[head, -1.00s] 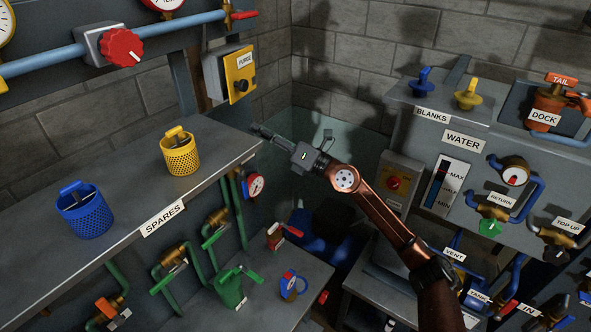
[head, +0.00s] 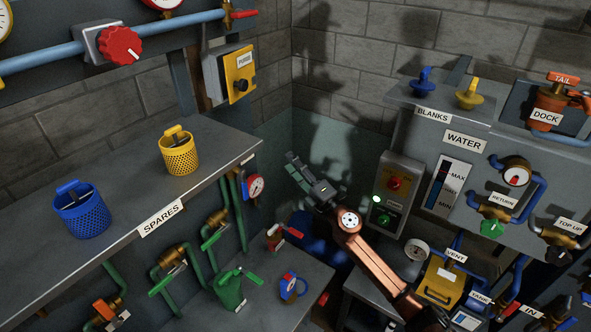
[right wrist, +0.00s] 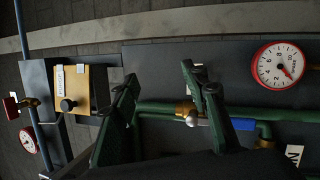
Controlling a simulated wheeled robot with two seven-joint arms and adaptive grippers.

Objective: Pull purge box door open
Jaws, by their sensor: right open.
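The purge box is a grey box with a yellow door (head: 240,73), a PURGE label and a black knob, mounted at the upper left in the head view. The door appears shut. My left gripper is not in view.
The SPARES shelf (head: 110,220) carries a yellow basket (head: 179,157) and a blue basket (head: 82,212). A red-rimmed gauge (head: 255,187) and green pipes sit under its edge. The WATER panel (head: 463,142) stands at right. Open space lies around the gripper.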

